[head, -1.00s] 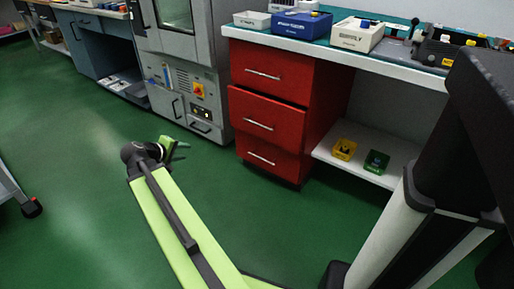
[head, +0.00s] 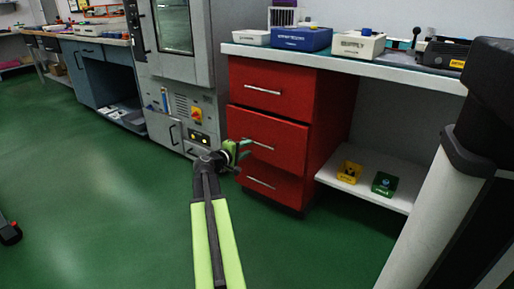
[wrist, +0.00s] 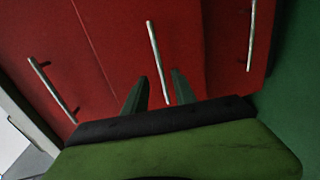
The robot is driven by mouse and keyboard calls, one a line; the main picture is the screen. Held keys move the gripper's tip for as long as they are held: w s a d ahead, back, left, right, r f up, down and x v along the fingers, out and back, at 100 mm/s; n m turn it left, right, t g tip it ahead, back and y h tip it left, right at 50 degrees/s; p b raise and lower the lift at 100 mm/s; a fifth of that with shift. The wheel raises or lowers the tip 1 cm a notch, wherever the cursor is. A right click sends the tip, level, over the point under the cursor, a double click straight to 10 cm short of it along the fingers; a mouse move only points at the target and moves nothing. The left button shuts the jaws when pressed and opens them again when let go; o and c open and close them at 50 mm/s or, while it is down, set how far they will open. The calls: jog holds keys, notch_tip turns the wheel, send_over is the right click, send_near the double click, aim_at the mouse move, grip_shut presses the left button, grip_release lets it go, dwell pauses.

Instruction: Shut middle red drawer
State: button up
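The red drawer unit (head: 325,120) stands under the bench in the head view, with three drawers one above another. The middle red drawer (head: 285,133) juts out a little past the top drawer (head: 265,90) and the bottom drawer (head: 285,185). My gripper (head: 246,150) is in front of the middle drawer, near the left part of its handle. In the wrist view the middle drawer's silver handle (wrist: 155,50) runs up between the two dark fingers of my gripper (wrist: 160,76). The fingers are apart and hold nothing visible. Whether they touch the drawer cannot be told.
A grey oven-like cabinet (head: 185,95) stands left of the drawers. The bench top (head: 400,73) carries bins and a device. A low white shelf (head: 385,192) on the right holds a yellow bin (head: 349,173) and a green bin (head: 384,184).

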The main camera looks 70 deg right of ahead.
aim_at(257, 143)
jog(key=b+x, duration=0.1)
jog(key=x, duration=0.7)
jog(key=shift+c, duration=0.3)
grip_shut()
dwell(0.9)
